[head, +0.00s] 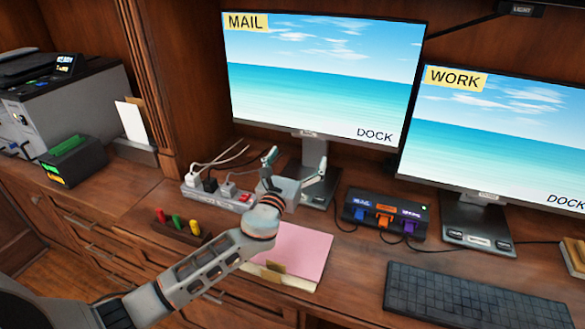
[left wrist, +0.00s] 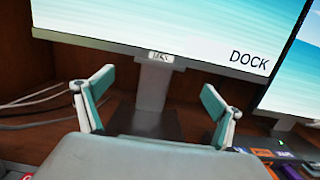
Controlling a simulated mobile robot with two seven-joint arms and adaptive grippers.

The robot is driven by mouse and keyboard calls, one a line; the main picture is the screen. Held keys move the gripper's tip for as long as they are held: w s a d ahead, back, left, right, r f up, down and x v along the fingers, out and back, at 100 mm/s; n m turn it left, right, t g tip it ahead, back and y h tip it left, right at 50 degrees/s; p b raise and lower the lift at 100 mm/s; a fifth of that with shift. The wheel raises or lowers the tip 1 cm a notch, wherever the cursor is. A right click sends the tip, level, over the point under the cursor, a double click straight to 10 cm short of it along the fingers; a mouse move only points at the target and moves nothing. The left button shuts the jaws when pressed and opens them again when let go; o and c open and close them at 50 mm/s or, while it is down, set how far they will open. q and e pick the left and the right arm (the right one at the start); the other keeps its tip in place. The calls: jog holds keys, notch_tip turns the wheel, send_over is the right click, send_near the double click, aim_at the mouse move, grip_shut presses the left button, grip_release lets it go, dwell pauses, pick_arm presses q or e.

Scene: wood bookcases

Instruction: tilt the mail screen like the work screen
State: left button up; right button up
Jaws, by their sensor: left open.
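The mail screen (head: 318,82) stands on the desk with a yellow MAIL label at its top left; its lower part also shows in the left wrist view (left wrist: 180,28). Its stand (head: 313,155) rises from a dark base. The work screen (head: 500,140) stands to its right with a WORK label. My left gripper (head: 296,166) is open and empty, in front of the mail screen's stand and below its lower edge. In the left wrist view its fingers (left wrist: 160,100) spread on either side of the stand, apart from the screen. My right gripper is not in view.
A power strip (head: 215,197) with plugs lies left of my gripper. A dock with coloured plugs (head: 384,214) sits to its right. A pink folder (head: 290,252) and keyboard (head: 470,300) lie in front. A printer (head: 65,105) stands at the far left.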

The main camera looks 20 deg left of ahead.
pick_arm(q)
jog(key=s, duration=0.5)
jog(key=shift+a+f, duration=0.1)
jog(key=shift+f, duration=0.2)
